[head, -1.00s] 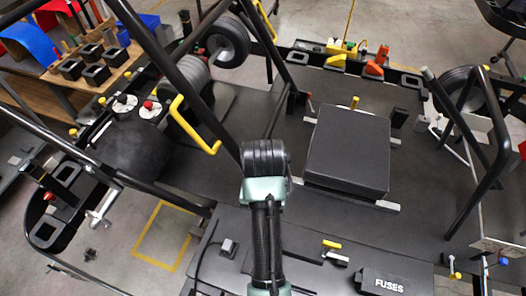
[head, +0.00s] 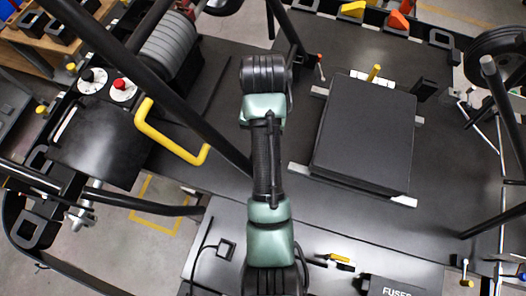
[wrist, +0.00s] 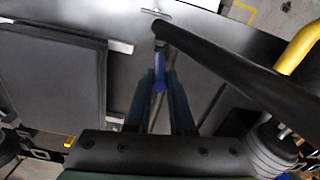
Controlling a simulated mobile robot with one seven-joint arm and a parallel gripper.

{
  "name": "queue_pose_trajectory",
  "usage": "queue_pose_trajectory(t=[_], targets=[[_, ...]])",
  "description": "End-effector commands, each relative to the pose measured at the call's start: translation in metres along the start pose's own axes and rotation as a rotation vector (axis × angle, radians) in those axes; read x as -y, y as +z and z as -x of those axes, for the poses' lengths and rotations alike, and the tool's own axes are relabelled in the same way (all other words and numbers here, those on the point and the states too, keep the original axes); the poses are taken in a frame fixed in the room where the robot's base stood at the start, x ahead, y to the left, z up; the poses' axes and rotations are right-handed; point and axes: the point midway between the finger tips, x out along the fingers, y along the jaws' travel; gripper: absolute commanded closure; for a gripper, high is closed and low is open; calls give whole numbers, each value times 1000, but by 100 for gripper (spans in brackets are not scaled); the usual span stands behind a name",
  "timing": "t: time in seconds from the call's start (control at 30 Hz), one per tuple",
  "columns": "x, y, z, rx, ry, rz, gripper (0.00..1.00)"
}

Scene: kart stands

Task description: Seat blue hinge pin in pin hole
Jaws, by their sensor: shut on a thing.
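In the wrist view my gripper (wrist: 160,103) is shut on the blue hinge pin (wrist: 159,72). The pin shows as a narrow blue piece between the dark fingers and points away from the camera. A thick black tube (wrist: 225,70) crosses just beyond it. Whether the pin touches the tube is unclear. I cannot make out the pin hole in either view. In the head view my arm reaches up the middle of the picture, and its own links hide the gripper and the pin.
A square black pad (head: 365,135) lies right of my arm. A black frame tube (head: 150,85) slants down from the upper left, with a yellow handle (head: 165,138) beside it. A FUSES box (head: 392,286) stands at the bottom right.

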Motion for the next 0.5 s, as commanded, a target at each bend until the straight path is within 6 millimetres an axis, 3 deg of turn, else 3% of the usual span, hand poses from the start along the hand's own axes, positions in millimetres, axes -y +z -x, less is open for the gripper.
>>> queue_pose_trajectory(t=[0.1,0.5], targets=[[0,2,-21,7,1,0,100],[0,1,-67,4,1,-1,100]])
